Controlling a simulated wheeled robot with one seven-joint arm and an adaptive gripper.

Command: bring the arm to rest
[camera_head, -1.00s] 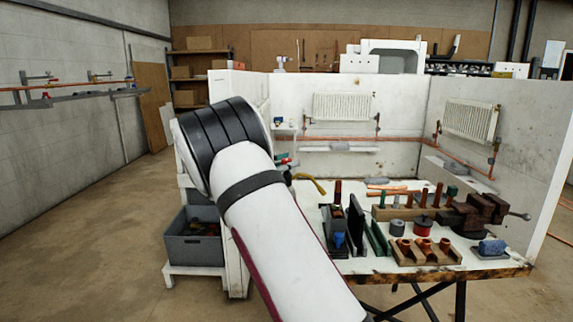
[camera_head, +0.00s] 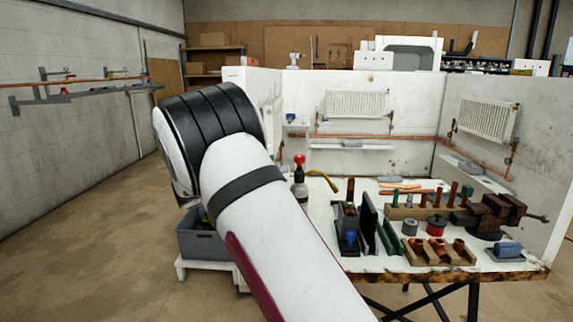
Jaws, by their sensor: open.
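My arm fills the middle and left of the head view, a white link running up from the bottom edge to a thick black-banded joint at the upper left. My gripper does not show; the far end of the arm is out of sight behind the joint.
Two radiators (camera_head: 356,104) hang on the white bay walls. A grey crate (camera_head: 204,243) stands low left. The left floor is clear.

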